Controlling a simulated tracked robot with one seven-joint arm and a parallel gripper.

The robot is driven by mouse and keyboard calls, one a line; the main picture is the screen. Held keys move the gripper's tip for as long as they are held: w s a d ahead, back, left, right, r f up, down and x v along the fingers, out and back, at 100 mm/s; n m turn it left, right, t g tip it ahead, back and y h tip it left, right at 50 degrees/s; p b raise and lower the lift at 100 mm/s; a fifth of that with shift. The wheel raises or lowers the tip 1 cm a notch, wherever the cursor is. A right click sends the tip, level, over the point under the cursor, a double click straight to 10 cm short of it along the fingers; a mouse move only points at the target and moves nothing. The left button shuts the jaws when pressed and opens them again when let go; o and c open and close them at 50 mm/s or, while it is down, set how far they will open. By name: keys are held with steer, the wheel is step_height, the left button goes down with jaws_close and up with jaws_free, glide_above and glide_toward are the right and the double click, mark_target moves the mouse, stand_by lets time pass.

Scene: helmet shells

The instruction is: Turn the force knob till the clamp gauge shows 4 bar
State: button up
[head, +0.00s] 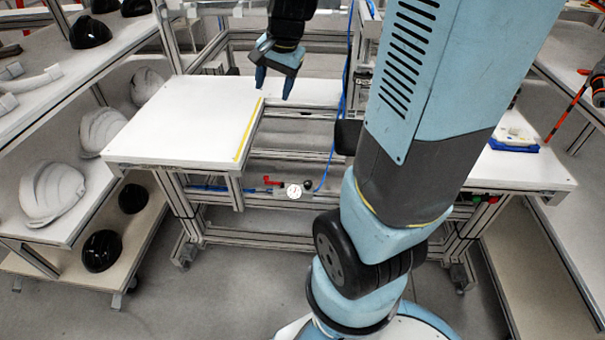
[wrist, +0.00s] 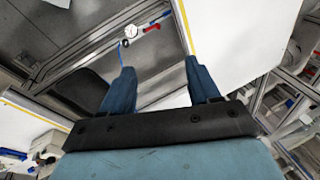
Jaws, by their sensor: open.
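The clamp gauge (head: 294,191) is a small round white dial on the frame below the table top. It also shows in the wrist view (wrist: 131,31), near the top; its reading is too small to tell. A dark round knob (head: 308,183) sits just right of the gauge, likely the force knob. A red lever (head: 274,181) is on its left, also visible in the wrist view (wrist: 151,27). My gripper (head: 273,82) is open and empty above the gap in the table, well above and apart from the gauge. It shows in the wrist view (wrist: 159,78) with fingers spread.
A white table top (head: 185,120) with a yellow edge strip lies left of the gap. A blue hose (head: 332,165) rises from the gauge area. White helmet shells (head: 50,190) stand on the left shelf. A tray (head: 513,137) sits on the right table.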

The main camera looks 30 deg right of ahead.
steer(key=w+d+f+m+g, duration=0.1)
steer(key=w+d+f+m, duration=0.4)
steer(key=f, duration=0.4)
steer(key=m+g+h, duration=0.1)
steer(key=m+g, duration=0.1)
steer(key=m, duration=0.7)
glide_toward(308, 183)
steer(key=f, duration=0.9)
steer(key=shift+w+f, duration=0.1)
steer(key=shift+w, duration=0.1)
steer(key=shift+c, duration=0.2)
